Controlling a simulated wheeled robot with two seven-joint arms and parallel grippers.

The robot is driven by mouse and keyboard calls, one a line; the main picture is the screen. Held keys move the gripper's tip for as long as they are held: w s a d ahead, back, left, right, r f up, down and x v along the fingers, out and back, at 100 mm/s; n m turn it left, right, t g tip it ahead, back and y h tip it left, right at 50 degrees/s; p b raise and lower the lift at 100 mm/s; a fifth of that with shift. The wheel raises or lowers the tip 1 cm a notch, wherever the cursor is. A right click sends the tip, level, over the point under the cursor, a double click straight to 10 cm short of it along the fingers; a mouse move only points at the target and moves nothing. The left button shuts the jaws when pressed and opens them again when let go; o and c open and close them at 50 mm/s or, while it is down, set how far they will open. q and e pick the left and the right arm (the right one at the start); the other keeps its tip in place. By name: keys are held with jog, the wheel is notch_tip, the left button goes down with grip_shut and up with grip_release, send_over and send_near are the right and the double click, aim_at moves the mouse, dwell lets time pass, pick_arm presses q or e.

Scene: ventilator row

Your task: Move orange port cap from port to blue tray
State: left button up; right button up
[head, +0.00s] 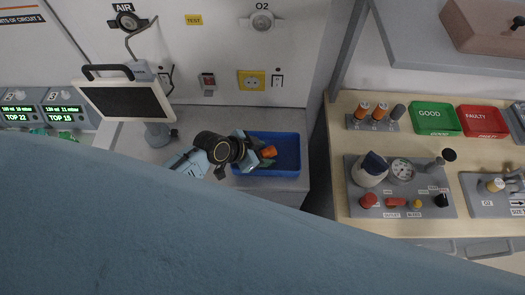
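The blue tray (291,153) lies on the grey counter below the wall socket. The orange port cap (268,152) shows as a small orange piece over the left part of the tray. My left gripper (263,151) reaches in from the left, its fingers over the tray's left side. The cap is at its fingertips, but whether the fingers grip it or are just apart from it is too small to tell. The wrist and fingers hide the tray's left edge. I cannot make out the port the cap belongs to. My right gripper is not in view.
A monitor (127,101) on a stand is left of the tray. A large blue surface (150,225) covers the lower left. At right, a wooden table holds a green bin (434,118), a red bin (482,121) and a grey board (400,206) with several parts. The tray's right half is clear.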

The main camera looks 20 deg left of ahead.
pick_arm(q)
jog(key=s+a+r+p, duration=0.3)
jog(key=r, duration=0.6)
jog(key=s+a+r+p, duration=0.3)
jog(key=r, duration=0.5)
jog(key=shift+s+a+r+p, duration=0.2)
jog(key=shift+a+r+p, duration=0.1)
jog(key=shift+r, duration=0.1)
dwell(0.6)
jog(key=shift+d, duration=0.1)
